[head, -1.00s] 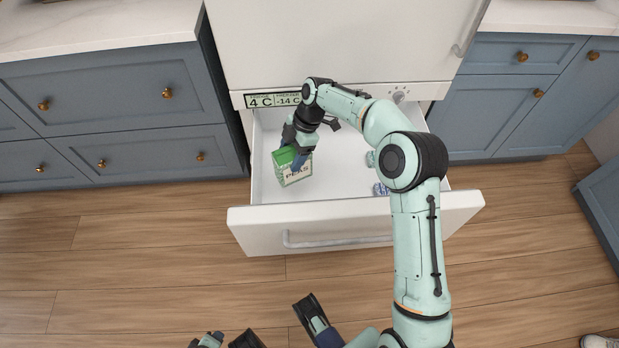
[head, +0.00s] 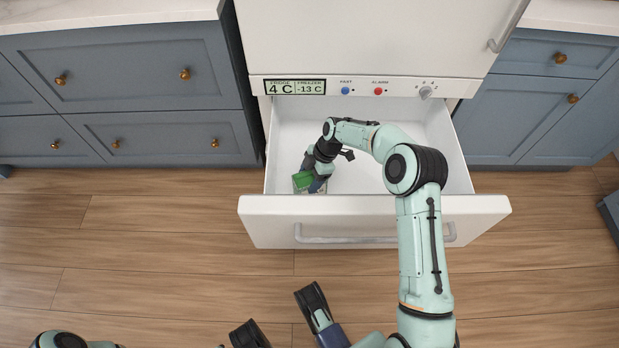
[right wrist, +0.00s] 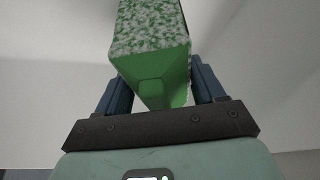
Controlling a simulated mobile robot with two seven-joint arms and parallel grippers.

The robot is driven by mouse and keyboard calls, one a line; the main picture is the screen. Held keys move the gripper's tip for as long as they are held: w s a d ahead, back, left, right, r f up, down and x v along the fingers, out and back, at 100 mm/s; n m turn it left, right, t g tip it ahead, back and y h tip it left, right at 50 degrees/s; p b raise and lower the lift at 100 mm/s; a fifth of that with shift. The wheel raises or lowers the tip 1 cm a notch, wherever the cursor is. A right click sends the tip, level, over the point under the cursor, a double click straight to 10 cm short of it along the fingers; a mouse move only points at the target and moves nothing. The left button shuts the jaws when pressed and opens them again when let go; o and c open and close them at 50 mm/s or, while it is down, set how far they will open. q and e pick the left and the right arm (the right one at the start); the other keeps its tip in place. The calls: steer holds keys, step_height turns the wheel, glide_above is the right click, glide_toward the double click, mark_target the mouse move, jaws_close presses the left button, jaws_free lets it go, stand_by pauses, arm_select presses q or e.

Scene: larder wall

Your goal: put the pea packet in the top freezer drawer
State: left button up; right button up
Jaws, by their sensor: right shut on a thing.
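The pea packet (head: 304,181) is a green box in the front left part of the open white freezer drawer (head: 272,222). My right gripper (head: 316,176) is shut on it, its blue fingers at both sides. In the right wrist view the packet (right wrist: 152,50) fills the space between the fingers, green end toward me and speckled face beyond. The drawer front hides the packet's lower part, and I cannot tell whether it touches the drawer floor. My left gripper (head: 281,318) is at the bottom edge, its two dark fingers apart and empty.
The white fridge door (head: 360,40) and control panel (head: 350,88) stand above the drawer. Wood floor (head: 150,230) lies in front.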

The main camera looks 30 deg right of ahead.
steer(key=shift+f, duration=0.2)
arm_select(q)
steer(key=shift+s, duration=0.15)
arm_select(e)
steer(key=o, duration=1.5)
steer(key=shift+c, duration=0.2)
arm_select(q)
steer(key=w+r+t+p, duration=0.1)
steer(key=w+r+p, duration=0.1)
steer(key=w+r, duration=0.2)
steer(key=shift+w+d+t, duration=0.3)
steer(key=shift+w+t, duration=0.1)
steer(key=shift+w, duration=0.1)
arm_select(e)
steer(key=v, duration=1.2)
steer(key=shift+a+r, duration=0.1)
